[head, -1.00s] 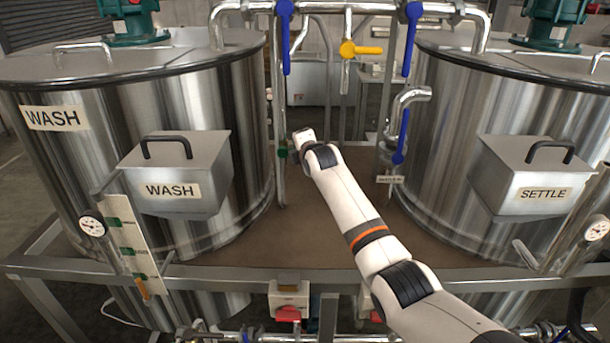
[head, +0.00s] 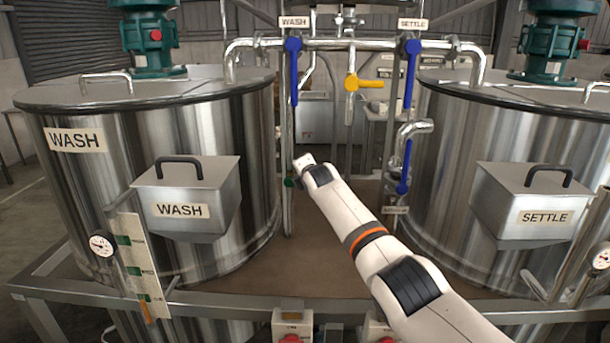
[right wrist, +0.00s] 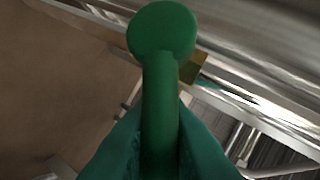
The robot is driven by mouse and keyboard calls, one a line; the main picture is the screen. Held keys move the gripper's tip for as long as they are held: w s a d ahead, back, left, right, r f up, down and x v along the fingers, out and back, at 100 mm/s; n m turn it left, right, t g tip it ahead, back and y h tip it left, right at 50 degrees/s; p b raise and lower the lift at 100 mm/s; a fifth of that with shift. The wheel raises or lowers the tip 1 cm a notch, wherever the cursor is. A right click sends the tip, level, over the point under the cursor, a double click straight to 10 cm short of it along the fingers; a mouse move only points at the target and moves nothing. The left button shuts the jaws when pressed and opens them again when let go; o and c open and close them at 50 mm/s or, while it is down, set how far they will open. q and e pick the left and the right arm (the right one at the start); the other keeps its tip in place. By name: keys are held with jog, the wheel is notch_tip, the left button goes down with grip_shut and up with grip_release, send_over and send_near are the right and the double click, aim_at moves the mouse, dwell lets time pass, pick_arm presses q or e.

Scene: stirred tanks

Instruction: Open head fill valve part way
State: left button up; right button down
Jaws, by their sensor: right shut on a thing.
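A green valve handle (right wrist: 161,85) with a round end fills the middle of the right wrist view. My right gripper (right wrist: 160,150) is shut on its stem, with a teal finger on each side. A brass-coloured piece (right wrist: 194,68) shows beside the handle. In the head view a small green part (head: 289,182) sits low on the vertical pipe between the tanks, near the end of my right arm. The gripper itself is hidden there. No label naming the head fill valve is readable. My left gripper is out of view.
The WASH tank (head: 85,185) stands left and the SETTLE tank (head: 450,165) right. Blue levers (head: 294,72) (head: 411,75) and a yellow lever (head: 369,83) hang on the upper pipework. Another blue lever (head: 404,167) is at right. A metal rail (head: 215,301) runs along the front.

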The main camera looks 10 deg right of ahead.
jog(key=c, duration=1.4)
grip_release()
jog(key=b+v, duration=0.2)
jog(key=v, duration=1)
jog(key=shift+a, duration=0.1)
